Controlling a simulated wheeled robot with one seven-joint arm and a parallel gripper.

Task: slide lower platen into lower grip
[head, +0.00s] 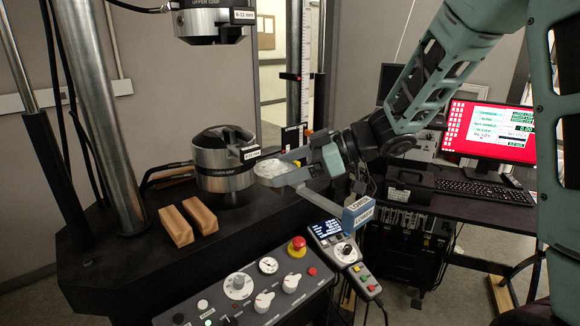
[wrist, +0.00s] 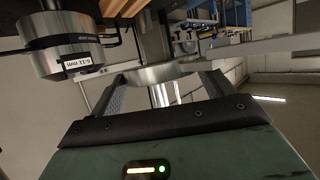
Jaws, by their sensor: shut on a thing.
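The lower grip (head: 225,160) is a silver cylinder with a slotted top and a white label, standing on the black machine bed. In the wrist view the lower grip (wrist: 60,45) shows at the upper left, with its label upside down. My gripper (head: 288,166) is shut on the lower platen (head: 270,169), a round silver disc, in the head view. It is just right of the lower grip, close to it but apart. In the wrist view the platen (wrist: 165,73) lies between the two fingers.
The upper grip (head: 210,25) hangs above. A thick steel column (head: 100,110) stands at the left. Two wooden blocks (head: 188,222) lie on the bed. A blue-ended bracket (head: 357,213) is below my gripper. The control panel (head: 255,290) and pendant (head: 340,250) are in front.

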